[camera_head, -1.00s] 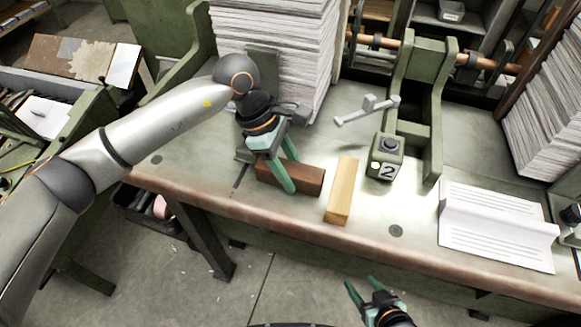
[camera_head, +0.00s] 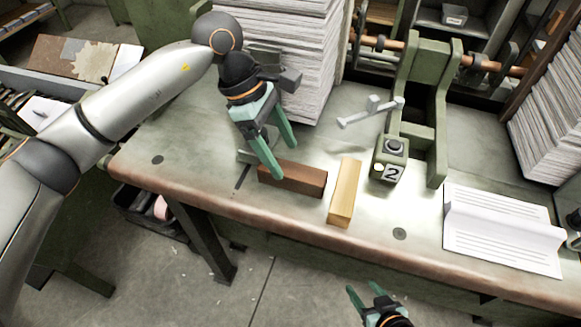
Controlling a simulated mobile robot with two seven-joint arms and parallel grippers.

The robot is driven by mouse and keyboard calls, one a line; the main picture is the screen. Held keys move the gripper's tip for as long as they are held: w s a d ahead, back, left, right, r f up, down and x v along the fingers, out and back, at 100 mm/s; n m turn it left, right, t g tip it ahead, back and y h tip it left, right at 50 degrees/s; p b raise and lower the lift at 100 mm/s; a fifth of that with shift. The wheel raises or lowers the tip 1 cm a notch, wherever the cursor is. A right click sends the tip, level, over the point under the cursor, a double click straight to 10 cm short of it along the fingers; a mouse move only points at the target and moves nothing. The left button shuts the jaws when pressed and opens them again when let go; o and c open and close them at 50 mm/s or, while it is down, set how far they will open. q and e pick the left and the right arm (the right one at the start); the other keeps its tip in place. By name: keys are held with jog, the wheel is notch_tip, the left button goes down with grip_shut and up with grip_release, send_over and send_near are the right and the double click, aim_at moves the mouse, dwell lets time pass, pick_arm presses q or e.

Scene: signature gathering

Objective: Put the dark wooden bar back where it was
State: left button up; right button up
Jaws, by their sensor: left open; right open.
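The dark wooden bar (camera_head: 296,180) lies flat on the green workbench (camera_head: 205,178), near its front edge. My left gripper (camera_head: 286,162) is open and empty, above and behind the bar's left part. Its near finger overlaps the bar's left end in the picture; I cannot tell whether they touch. A light wooden bar (camera_head: 344,193) lies just right of the dark bar, at an angle to it. My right gripper (camera_head: 364,290) is open and empty, low in front of the bench, over the floor.
A tall paper stack (camera_head: 290,50) stands behind my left gripper. A green block marked 2 with a black button (camera_head: 388,160), a grey lever (camera_head: 368,112) and a green frame (camera_head: 438,110) stand to the right. An open white booklet (camera_head: 500,225) lies farther right.

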pick_arm(q)
jog(key=v, duration=0.6)
jog(key=shift+b, duration=0.35)
pick_arm(e)
jog(key=shift+f, duration=0.5)
pick_arm(q)
jog(key=shift+r, duration=0.1)
